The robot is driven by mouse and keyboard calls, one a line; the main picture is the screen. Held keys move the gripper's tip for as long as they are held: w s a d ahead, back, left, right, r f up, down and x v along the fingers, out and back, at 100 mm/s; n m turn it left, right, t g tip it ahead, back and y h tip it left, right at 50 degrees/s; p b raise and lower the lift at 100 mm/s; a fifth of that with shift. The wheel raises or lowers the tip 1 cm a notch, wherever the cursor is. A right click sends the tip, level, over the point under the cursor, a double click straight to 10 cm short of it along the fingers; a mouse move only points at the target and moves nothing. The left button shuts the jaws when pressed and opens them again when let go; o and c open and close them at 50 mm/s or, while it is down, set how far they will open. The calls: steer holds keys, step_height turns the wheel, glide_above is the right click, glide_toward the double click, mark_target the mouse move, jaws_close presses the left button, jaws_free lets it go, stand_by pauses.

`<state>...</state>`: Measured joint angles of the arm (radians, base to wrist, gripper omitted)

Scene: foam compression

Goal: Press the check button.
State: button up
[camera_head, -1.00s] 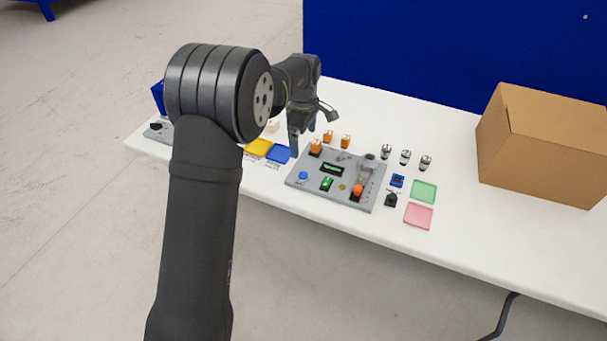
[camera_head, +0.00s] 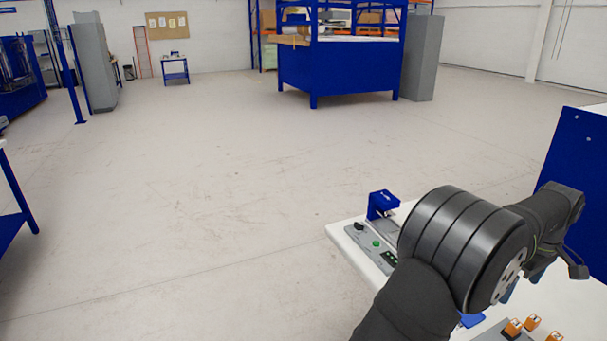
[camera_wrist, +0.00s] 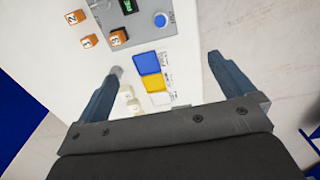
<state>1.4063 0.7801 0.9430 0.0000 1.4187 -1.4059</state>
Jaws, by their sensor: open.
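A blue round button (camera_wrist: 161,19) sits on a grey panel (camera_wrist: 148,34) at the top of the wrist view. In the head view, a green button (camera_head: 376,244) sits on a grey station (camera_head: 370,252) at the table's left end, behind a black knob (camera_head: 359,227). I cannot read which button is the check button. My gripper (camera_wrist: 165,68) is open and empty, its fingers apart above the table. In the head view, my arm hides part of the table and the gripper shows only partly at the right.
A blue device (camera_head: 382,204) stands beside the station. Orange numbered blocks (camera_wrist: 118,38), a blue pad (camera_wrist: 146,63), a yellow pad (camera_wrist: 153,83) and pale pieces (camera_wrist: 132,105) lie on the white table (camera_head: 352,248). Open floor lies beyond the table's left edge.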

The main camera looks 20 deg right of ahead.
jaws_close()
stand_by(1.5)
